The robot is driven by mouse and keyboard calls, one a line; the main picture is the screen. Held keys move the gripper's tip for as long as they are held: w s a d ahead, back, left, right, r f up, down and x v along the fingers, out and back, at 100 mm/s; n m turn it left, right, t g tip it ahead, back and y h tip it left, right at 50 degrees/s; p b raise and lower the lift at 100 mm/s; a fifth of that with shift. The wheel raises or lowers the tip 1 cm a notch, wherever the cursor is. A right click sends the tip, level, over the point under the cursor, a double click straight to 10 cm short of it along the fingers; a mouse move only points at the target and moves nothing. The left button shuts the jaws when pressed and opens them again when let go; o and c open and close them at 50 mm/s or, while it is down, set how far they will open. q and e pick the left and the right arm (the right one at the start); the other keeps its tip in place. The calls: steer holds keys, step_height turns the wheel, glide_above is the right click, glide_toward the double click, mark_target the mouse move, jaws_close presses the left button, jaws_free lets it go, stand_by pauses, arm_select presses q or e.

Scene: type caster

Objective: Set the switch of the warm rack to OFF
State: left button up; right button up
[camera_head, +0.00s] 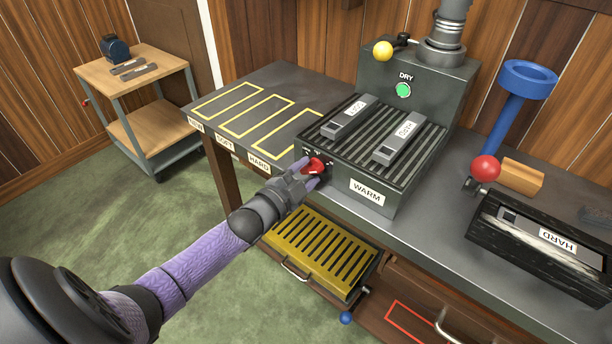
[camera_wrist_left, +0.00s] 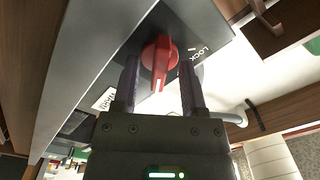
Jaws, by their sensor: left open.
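The warm rack (camera_head: 380,185) is a dark box with a slatted top and a WARM label on its front. Its switch is a red knob (camera_head: 315,166) at the left end of the front face, with small marks around it that I cannot read in the head view. In the left wrist view the red knob (camera_wrist_left: 160,56) has a white pointer line toward my gripper, and lettering like LOCK stands beside it. My left gripper (camera_head: 308,179) is open, with one finger on each side of the knob. I cannot tell whether the fingers touch it. My right gripper is not in view.
Two grey type pieces (camera_head: 399,143) lie on the rack. Behind is a box (camera_head: 425,83) labelled DRY with a green button and yellow-ball lever. A yellow slatted tray (camera_head: 318,254) sits below. A dark HARD case (camera_head: 535,240) and red ball (camera_head: 486,169) are right.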

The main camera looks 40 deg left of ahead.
arm_select(q)
steer(key=c, duration=0.6)
jaws_close()
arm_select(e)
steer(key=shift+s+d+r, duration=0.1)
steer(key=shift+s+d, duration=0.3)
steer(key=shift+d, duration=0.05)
